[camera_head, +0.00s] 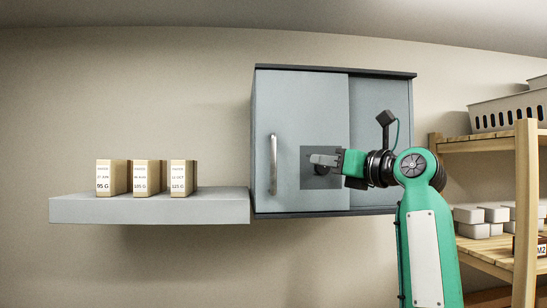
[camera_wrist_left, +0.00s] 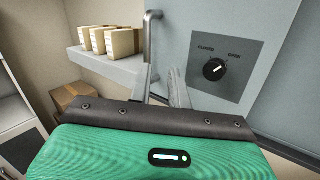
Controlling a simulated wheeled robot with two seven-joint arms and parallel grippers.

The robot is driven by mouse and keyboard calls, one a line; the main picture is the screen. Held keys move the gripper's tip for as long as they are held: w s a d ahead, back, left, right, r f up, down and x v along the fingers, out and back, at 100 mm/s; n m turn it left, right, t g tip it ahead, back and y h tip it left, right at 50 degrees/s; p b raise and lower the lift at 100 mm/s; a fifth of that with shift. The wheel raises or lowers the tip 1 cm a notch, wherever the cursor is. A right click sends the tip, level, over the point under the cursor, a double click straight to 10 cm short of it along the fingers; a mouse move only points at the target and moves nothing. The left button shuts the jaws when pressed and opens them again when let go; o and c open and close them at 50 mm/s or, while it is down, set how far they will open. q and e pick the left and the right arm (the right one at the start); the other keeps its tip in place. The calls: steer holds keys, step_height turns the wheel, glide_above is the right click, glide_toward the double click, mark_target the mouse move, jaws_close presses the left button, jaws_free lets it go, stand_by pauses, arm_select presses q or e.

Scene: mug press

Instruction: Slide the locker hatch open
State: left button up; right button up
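The grey locker (camera_head: 380,120) hangs on the wall. Its front hatch panel (camera_head: 310,105) covers the left part, and a second panel shows at right. A dark plate with a black dial (camera_wrist_left: 215,69) is on the hatch, lettered CLOSED and OPEN; the dial's white mark slants toward OPEN. My left gripper (camera_head: 318,160) is in front of the plate, right of the handle. Its fingers (camera_wrist_left: 161,74) are apart with nothing between them. My right gripper is out of view.
A grey wall shelf (camera_head: 150,209) left of the locker holds three small boxes (camera_head: 149,177). A wooden rack (camera_head: 526,210) with a grey basket (camera_head: 508,111) and small containers stands at right. A cardboard box (camera_wrist_left: 75,97) shows below the shelf in the wrist view.

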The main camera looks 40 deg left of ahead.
arm_select(q)
steer(key=s+r+n+h, duration=0.1)
steer(key=s+r, duration=0.1)
steer(key=s, duration=0.1)
steer(key=p, duration=0.6)
glide_above(274, 186)
steer(key=shift+w+a+t, duration=0.25)
steer(key=shift+a+t, duration=0.05)
steer(key=shift+a, duration=0.05)
jaws_close()
